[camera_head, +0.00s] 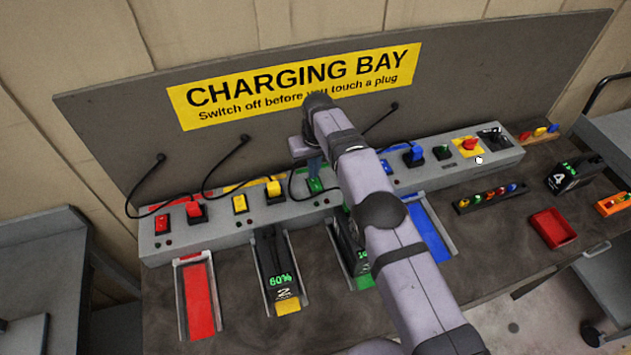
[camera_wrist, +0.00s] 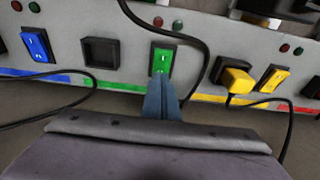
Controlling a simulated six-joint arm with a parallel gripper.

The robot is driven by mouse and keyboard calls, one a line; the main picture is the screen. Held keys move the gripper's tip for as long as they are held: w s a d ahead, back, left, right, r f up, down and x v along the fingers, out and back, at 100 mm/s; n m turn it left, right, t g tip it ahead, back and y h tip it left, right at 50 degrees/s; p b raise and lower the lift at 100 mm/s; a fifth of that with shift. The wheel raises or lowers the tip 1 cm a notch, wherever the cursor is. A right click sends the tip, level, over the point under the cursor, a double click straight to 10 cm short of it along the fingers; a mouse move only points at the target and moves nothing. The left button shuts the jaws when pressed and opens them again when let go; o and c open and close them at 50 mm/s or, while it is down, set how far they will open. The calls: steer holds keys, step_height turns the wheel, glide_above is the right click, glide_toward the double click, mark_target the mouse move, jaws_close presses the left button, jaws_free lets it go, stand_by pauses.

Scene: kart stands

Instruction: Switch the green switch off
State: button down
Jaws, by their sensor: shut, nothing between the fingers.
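The green switch (camera_wrist: 162,61) is a green rocker in a black frame on the grey panel in the wrist view. In the head view it is mostly covered by my gripper, with some green (camera_head: 316,186) showing. My gripper (camera_wrist: 161,85) is shut and empty. Its blue-grey fingertips lie at the lower edge of the switch in the wrist view; I cannot tell whether they touch it. In the head view my gripper (camera_head: 314,168) is over the green section. A black empty socket (camera_wrist: 100,52) is beside the switch.
A black cable (camera_wrist: 200,45) curves close beside the green switch. The yellow plug (camera_wrist: 236,80), yellow switch (camera_wrist: 273,78) and blue switch (camera_wrist: 37,45) flank it. In the head view, a battery marked 60% (camera_head: 279,262) stands in the yellow bay. A red tray (camera_head: 552,228) lies right.

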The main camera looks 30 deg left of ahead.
mark_target(316, 180)
steer(key=shift+r+p, duration=1.8)
steer(key=shift+r, duration=0.95)
steer(key=w+d+r+m+b, duration=0.1)
steer(key=w+d+r, duration=0.1)
steer(key=d, duration=0.5)
steer(key=w+d+r+m+b, duration=0.1)
steer(key=w+d+r+m, duration=0.1)
steer(key=d, duration=0.6)
steer(key=s+d+r+m+h+b, duration=0.15)
steer(key=s+d, duration=0.25)
steer(key=d, duration=0.9)
steer(key=s+d+f+m+b, duration=0.2)
steer(key=s+d, duration=0.6)
steer(key=s, duration=0.3)
steer(key=s+d+f+m+g+b, duration=0.1)
steer(key=s+d+f+m, duration=0.1)
steer(key=s+d, duration=0.7)
steer(key=s+f, duration=0.1)
steer(key=s, duration=0.2)
steer(key=shift+s+b, duration=0.2)
steer(key=shift+b, duration=0.2)
